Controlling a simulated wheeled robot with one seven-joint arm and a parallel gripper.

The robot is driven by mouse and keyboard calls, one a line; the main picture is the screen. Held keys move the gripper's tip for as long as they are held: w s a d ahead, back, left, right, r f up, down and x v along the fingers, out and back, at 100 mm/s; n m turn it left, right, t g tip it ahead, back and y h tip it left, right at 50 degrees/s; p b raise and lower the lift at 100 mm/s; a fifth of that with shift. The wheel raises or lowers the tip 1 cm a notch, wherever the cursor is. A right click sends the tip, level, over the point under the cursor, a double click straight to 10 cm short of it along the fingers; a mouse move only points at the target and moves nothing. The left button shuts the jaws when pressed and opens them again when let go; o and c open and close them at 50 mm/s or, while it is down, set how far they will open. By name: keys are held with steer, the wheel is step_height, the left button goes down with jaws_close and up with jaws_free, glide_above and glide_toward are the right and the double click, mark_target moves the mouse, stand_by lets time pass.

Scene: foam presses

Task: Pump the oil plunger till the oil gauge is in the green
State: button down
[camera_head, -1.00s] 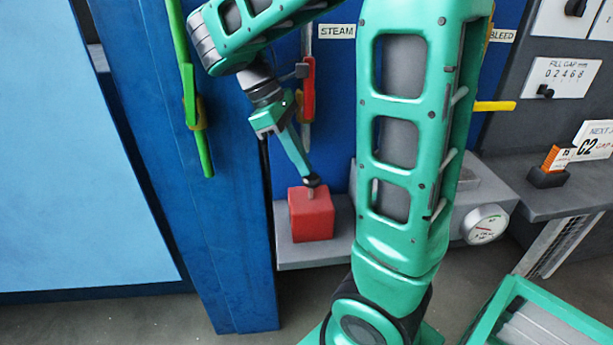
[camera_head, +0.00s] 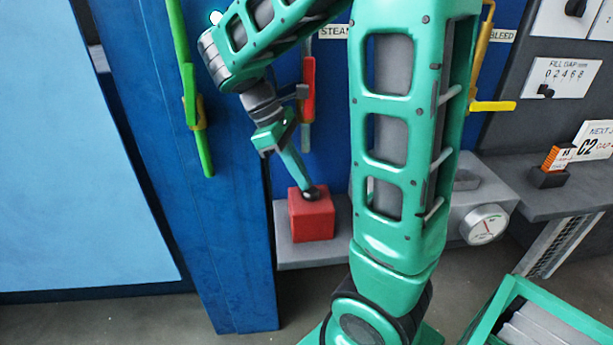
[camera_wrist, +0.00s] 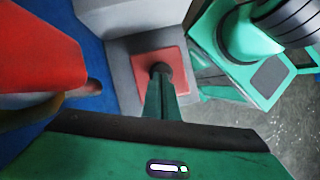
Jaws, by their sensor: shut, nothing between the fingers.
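The oil plunger's red block (camera_head: 312,220) sits on a grey ledge under the steam lever, and it also shows in the wrist view (camera_wrist: 142,62). My gripper (camera_head: 311,193) is shut and empty, pointing down with its tips at the dark plunger knob on top of the block. In the wrist view the knob (camera_wrist: 160,69) shows just at the fingertips; no raised stem is visible beneath it. The round white oil gauge (camera_head: 484,225) is on the grey housing at right. Its needle and coloured bands are too small to read surely.
A red-handled steam lever (camera_head: 308,90) hangs close to my wrist. A green lever (camera_head: 190,95) is on the blue post at left, and a yellow bleed lever (camera_head: 492,106) is at right. A green crate (camera_head: 505,300) stands at lower right.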

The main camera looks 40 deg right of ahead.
steer(key=shift+w+a+r, duration=0.25)
steer(key=shift+w+a, duration=0.2)
steer(key=shift+w, duration=0.2)
steer(key=shift+w+a+r, duration=0.2)
steer(key=shift+w+a, duration=0.2)
steer(key=shift+w, duration=0.2)
steer(key=shift+s+d, duration=0.1)
steer(key=shift+s, duration=0.05)
